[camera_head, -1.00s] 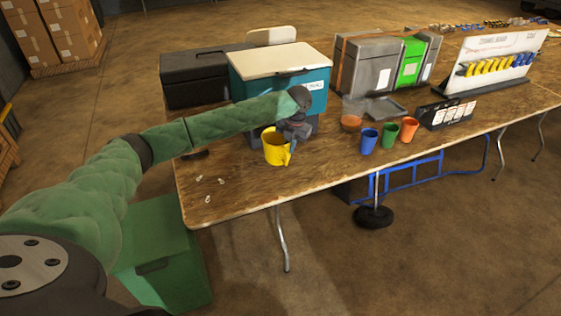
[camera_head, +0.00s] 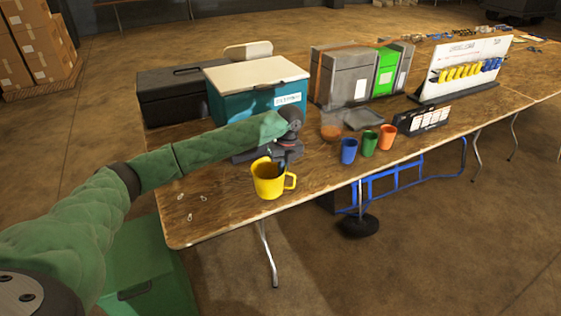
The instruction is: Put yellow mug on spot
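The yellow mug (camera_head: 265,185) is near the front edge of the table, with its handle pointing right. My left gripper (camera_head: 283,165) reaches it from behind, with its dark fingers at the mug's far rim and partly hidden by the mug. It appears shut on the mug's rim. I cannot tell whether the mug's base touches the table or hangs just above it. No marked spot is clearly visible. My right gripper is not in view.
On the wooden table (camera_head: 225,215), blue (camera_head: 348,151), green (camera_head: 369,144) and orange (camera_head: 387,137) cups stand to the right. A teal cooler (camera_head: 245,102) and black case (camera_head: 170,97) stand behind. Small pale items (camera_head: 190,216) lie at left. The front-left tabletop is mostly clear.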

